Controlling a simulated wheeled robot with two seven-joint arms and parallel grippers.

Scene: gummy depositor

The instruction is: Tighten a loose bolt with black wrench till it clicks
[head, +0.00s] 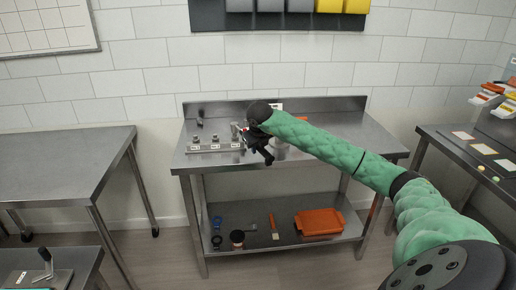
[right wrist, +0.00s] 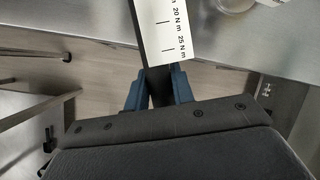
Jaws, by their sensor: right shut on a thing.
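My right gripper (head: 262,148) reaches over the steel table in the head view, near the right end of a low labelled block (head: 213,148) with bolt-like posts on it. In the right wrist view, its blue fingers (right wrist: 157,88) are shut on a black wrench (right wrist: 138,25). A white scale on the wrench reads 20 and 25 N m. The wrench's far end is out of the wrist view, so I cannot tell whether it touches a bolt. In the head view the gripper hides most of the wrench. Which bolt is loose cannot be told. My left gripper is not in view.
The steel table (head: 335,130) has clear room at its right. Its lower shelf holds an orange tray (head: 319,222) and several small tools. Steel tables stand at left (head: 60,160) and right (head: 470,150). Grey and yellow bins (head: 270,6) hang on the wall.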

